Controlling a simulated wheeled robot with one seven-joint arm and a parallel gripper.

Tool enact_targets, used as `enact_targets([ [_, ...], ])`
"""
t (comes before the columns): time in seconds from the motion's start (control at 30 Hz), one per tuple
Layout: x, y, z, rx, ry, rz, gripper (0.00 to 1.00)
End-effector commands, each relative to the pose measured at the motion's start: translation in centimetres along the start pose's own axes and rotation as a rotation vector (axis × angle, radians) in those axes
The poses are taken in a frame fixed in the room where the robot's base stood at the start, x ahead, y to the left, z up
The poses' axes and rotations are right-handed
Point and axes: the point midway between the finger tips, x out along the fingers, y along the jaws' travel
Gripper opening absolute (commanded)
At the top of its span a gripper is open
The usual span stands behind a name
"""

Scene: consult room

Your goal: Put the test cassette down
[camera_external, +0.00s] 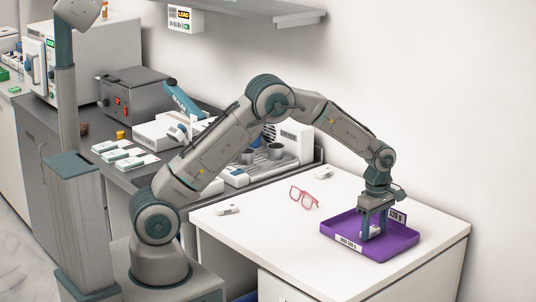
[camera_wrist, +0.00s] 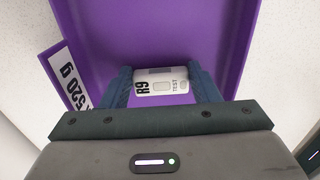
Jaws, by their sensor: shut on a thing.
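In the external view my gripper (camera_external: 371,232) points down inside the purple tray (camera_external: 401,240), and the cassette (camera_external: 375,231) shows as a small white patch between the fingers. The tray floor lies behind the cassette in the wrist view. I cannot tell whether the cassette touches the floor.
The tray sits on the white table (camera_external: 290,250) near its right end. Red glasses (camera_external: 304,197) and another small white cassette-like piece (camera_external: 228,209) lie left of it. A dark counter with devices stands behind on the left. A wall shelf (camera_external: 255,10) hangs above.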

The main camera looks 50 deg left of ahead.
Motion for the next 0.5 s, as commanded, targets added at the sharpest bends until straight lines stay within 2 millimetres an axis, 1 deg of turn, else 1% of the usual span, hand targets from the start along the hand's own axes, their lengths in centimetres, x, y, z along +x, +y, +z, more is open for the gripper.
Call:
enact_targets([
  [0.07, 0.43, -0.02, 0.01, 0.001, 0.000, 0.000, 0.34],
  [0.1, 0.26, -0.01, 0.01, 0.001, 0.000, 0.000, 0.66],
  [0.13, 0.25, -0.01, 0.01, 0.001, 0.000, 0.000, 0.75],
  [0.17, 0.25, -0.02, 0.01, 0.001, 0.000, 0.000, 0.77],
  [0.4, 0.21, -0.02, 0.01, 0.000, 0.000, 0.000, 0.77],
  [0.5, -0.21, 0.00, 0.00, 0.000, 0.000, 0.000, 0.77],
])
